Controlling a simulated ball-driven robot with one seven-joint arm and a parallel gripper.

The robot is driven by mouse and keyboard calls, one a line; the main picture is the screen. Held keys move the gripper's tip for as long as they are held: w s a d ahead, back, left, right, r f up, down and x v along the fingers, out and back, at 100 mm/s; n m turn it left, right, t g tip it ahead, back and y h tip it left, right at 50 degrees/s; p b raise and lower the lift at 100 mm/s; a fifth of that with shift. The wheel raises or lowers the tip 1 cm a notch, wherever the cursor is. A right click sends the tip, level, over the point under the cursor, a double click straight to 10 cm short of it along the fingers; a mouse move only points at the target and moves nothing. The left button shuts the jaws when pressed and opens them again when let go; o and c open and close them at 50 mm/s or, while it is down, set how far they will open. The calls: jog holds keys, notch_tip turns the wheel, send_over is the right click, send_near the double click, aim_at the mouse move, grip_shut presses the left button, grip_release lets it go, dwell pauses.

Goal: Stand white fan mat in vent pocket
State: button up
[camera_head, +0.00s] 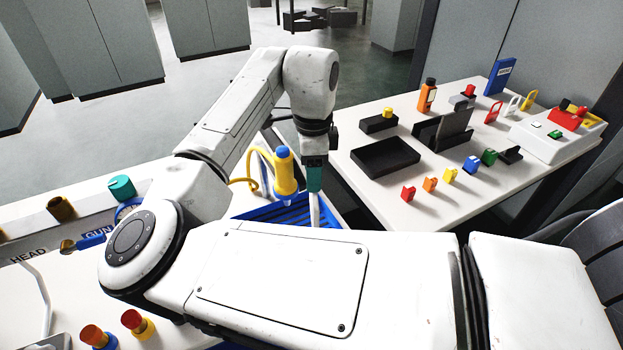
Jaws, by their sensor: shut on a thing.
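My gripper (314,180) points down at the middle of the picture, above a blue slatted tray (262,213). It is shut on a thin white piece (315,211), which hangs below the teal part at the gripper's end. This looks like the white fan mat seen edge-on, but its full shape does not show. The white piece is upright in front of the blue slats; whether it touches them I cannot tell. The vent pocket cannot be made out for certain. My own arm hides much of the tray and the near bench.
A yellow and blue bottle-like tool (284,172) stands just left of my gripper. The right table (370,205) holds black trays (384,158), small coloured blocks and a white box (560,140). The left bench holds coloured cylinders (121,187) and a blue-handled tool (90,241).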

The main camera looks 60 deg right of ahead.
jog(key=f, duration=0.1)
jog(key=f+p, duration=0.1)
jog(key=f, duration=0.1)
jog(key=shift+w+d, duration=0.2)
jog(key=shift+w, duration=0.05)
jog(key=shift+f, duration=0.55)
jog(key=shift+f, duration=0.15)
jog(key=o, duration=1.3)
